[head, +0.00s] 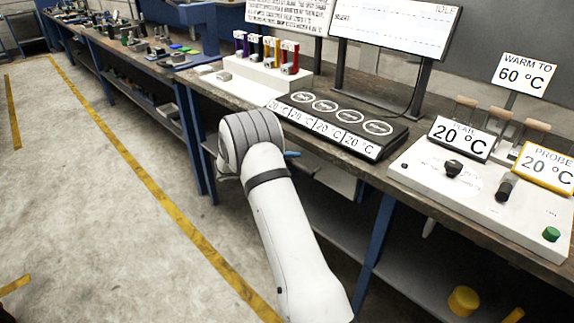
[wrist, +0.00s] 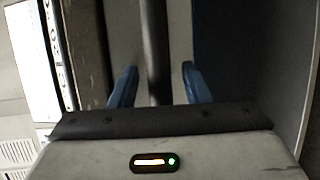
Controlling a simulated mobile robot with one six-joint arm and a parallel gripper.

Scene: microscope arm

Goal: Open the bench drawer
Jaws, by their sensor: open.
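The bench drawer's pale front (wrist: 178,45) fills the upper middle of the wrist view, with a dark bar handle (wrist: 157,45) running down it. My gripper (wrist: 158,78) is open, with one blue finger on each side of the bar. I cannot tell whether either finger touches it. In the head view my wrist hides most of the gripper; only a blue fingertip (head: 292,154) shows at its right. A pale panel of the drawer (head: 337,181) shows under the bench top there, partly hidden by my arm. How far the drawer stands open is unclear.
The bench top edge (head: 350,160) runs just above the drawer. On it stand a black plate row (head: 340,122), a white rack with coloured holders (head: 266,77) and a white control panel (head: 478,185). A blue bench leg (head: 374,245) stands to the right. Open floor lies left.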

